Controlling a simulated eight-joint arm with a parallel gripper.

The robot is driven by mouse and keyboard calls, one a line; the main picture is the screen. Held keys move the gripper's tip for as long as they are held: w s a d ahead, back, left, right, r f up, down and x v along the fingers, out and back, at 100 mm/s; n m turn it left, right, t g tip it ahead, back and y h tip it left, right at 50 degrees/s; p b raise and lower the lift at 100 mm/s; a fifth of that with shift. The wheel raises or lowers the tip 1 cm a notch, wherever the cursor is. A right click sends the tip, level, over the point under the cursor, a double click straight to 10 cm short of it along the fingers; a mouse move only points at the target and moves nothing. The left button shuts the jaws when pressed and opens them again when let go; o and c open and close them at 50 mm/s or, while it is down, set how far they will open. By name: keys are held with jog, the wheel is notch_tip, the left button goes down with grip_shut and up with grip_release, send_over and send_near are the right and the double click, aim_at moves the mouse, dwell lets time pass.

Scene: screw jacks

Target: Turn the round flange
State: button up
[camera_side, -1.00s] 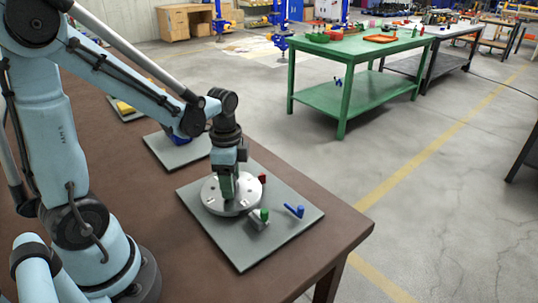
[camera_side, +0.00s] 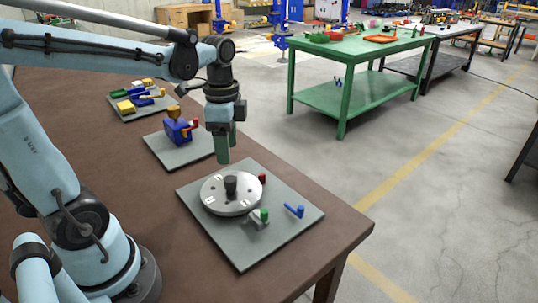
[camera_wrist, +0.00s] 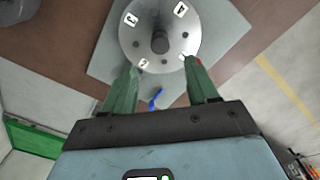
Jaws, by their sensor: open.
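The round flange (camera_side: 217,198) is a flat silver disc with a dark central hub (camera_side: 231,185) and small white-marked slots. It lies on a grey plate (camera_side: 245,258) on the brown table. My gripper (camera_side: 223,160) hangs above the flange, apart from it, with green fingers pointing down. In the wrist view my gripper (camera_wrist: 160,75) is open and empty, and the flange (camera_wrist: 135,37) lies beyond the fingertips with its dark hub (camera_wrist: 160,42) between their lines.
A green-topped lever (camera_side: 264,215), a blue handle (camera_side: 294,210) and a red knob (camera_side: 262,178) are on the same plate. The brown table's right edge is close to the flange plate.

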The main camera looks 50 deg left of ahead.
jog(key=shift+r, duration=1.15)
jog(key=s+d+f+n+t, duration=0.1)
jog(key=d+f+n+t, duration=0.1)
jog(key=d+n+t, duration=0.5)
jog(key=shift+f+n, duration=0.3)
jog(key=shift+n, duration=0.7)
